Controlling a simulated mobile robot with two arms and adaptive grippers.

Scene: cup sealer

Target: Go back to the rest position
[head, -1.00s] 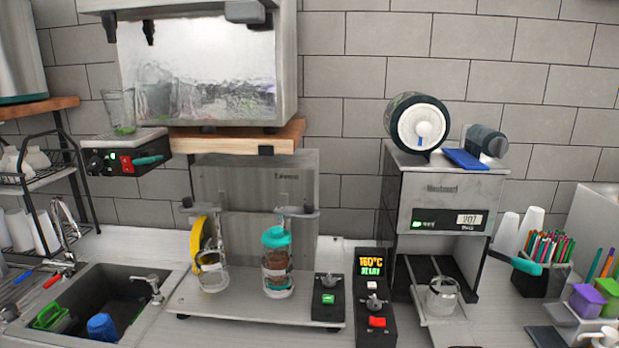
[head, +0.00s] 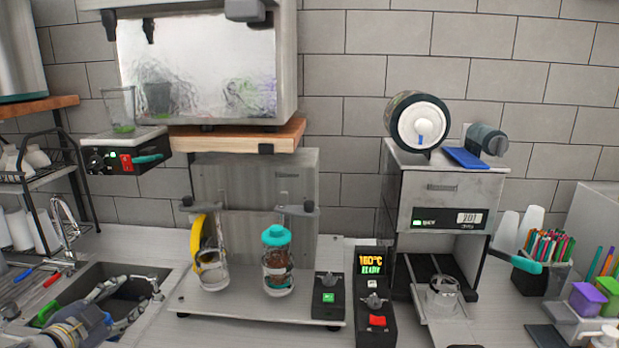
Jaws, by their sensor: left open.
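My left gripper (head: 130,303) is low at the left in the head view, over the sink (head: 72,287). Its fingers point up and to the right, beside the small tap, and are apart. I see nothing between them. It covers much of the sink and its contents. My right gripper is out of view. The cup sealer (head: 447,190) stands at the right with its tray out and a clear cup (head: 443,292) in the tray. The sealer's control box (head: 373,300) shows 160°C and READY.
A jar with a teal lid (head: 277,262) and a clear cup by a yellow item (head: 197,235) stand on a platform in the middle. A dish rack (head: 45,180) is at the left. A straw holder (head: 540,275) and colored boxes (head: 590,297) are at the right.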

